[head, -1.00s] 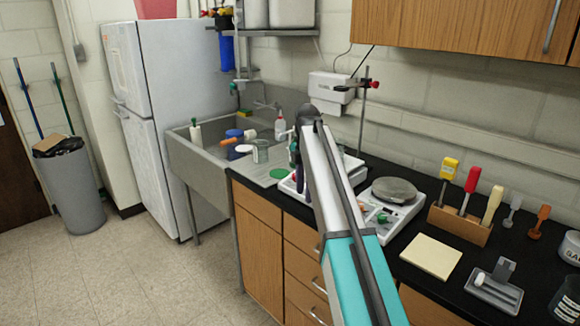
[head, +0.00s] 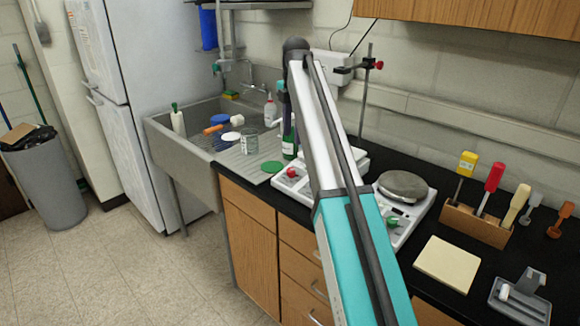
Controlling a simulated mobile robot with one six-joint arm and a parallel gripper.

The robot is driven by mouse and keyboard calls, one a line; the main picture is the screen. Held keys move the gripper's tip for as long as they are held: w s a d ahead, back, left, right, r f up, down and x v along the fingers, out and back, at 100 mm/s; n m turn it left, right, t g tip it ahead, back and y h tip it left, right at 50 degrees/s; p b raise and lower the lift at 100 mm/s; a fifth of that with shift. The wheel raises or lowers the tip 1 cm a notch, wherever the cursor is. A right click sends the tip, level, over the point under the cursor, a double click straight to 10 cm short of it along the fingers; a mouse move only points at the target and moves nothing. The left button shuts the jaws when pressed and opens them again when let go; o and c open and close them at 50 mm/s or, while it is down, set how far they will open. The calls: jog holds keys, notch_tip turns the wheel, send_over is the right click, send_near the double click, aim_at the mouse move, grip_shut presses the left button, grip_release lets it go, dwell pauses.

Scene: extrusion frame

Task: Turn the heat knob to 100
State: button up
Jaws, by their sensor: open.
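A white device (head: 283,183) stands on the black counter just right of the sink, partly hidden behind my arm. A red knob (head: 291,172) is on its front left; its scale and setting are too small to read. I cannot tell from labels which knob is for heat.
A clamp stand (head: 365,95) rises behind. A wooden tool rack (head: 475,222), a beige pad (head: 447,258) and a grey tray (head: 520,298) are on the right. Open floor lies left.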

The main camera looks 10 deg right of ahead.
aim_at(291, 170)
jog(key=shift+w+f, duration=0.1)
jog(key=shift+w+a+f+p, duration=0.1)
jog(key=shift+f+p, duration=0.65)
jog(key=shift+f, duration=2.7)
jog(key=shift+w+f+p, duration=0.1)
jog(key=shift+f+p, duration=0.65)
jog(key=shift+f, duration=2.65)
jog(key=shift+c, duration=0.3)
jog(key=c, duration=1)
jog(key=shift+a, duration=0.15)
